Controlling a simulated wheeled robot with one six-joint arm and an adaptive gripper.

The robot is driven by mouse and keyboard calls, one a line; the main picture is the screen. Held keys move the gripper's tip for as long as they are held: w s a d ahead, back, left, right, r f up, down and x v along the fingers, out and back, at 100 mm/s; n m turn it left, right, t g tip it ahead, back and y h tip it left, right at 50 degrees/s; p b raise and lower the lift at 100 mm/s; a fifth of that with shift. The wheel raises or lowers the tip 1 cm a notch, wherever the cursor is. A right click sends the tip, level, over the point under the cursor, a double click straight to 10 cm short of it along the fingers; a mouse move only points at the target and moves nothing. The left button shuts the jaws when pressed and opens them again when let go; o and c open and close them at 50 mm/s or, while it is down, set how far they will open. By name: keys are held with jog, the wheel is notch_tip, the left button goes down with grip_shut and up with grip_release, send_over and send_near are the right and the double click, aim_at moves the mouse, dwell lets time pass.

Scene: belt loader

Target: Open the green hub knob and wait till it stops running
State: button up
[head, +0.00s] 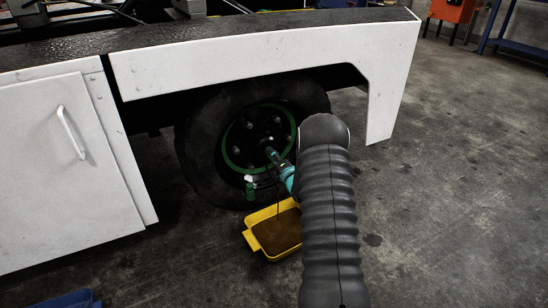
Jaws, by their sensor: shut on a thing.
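The black wheel (200,152) with a green rim ring (233,160) stands under the white fender. The green hub knob (270,153) is at the middle of the wheel, at the tip of my gripper (275,161). My gripper, partly teal, is shut on it, though the fingers are small and partly hidden by my arm. A second green fitting (250,190) shows low on the wheel, with a small white spot above it. A thin dark line (278,197) runs down from the hub area towards the yellow tray; it looks like a stream of liquid.
The yellow tray (251,240) stands on the floor below the wheel with brown liquid (279,232) in it. The white fender (270,55) overhangs the wheel. A white cabinet door (45,165) is at left. Open stained floor (450,200) lies to the right.

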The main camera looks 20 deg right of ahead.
dwell(0.3)
jog(key=o, duration=1.1)
jog(key=shift+o, duration=0.2)
jog(key=shift+s, duration=0.35)
jog(key=s, duration=1.1)
jog(key=shift+s+d, duration=0.15)
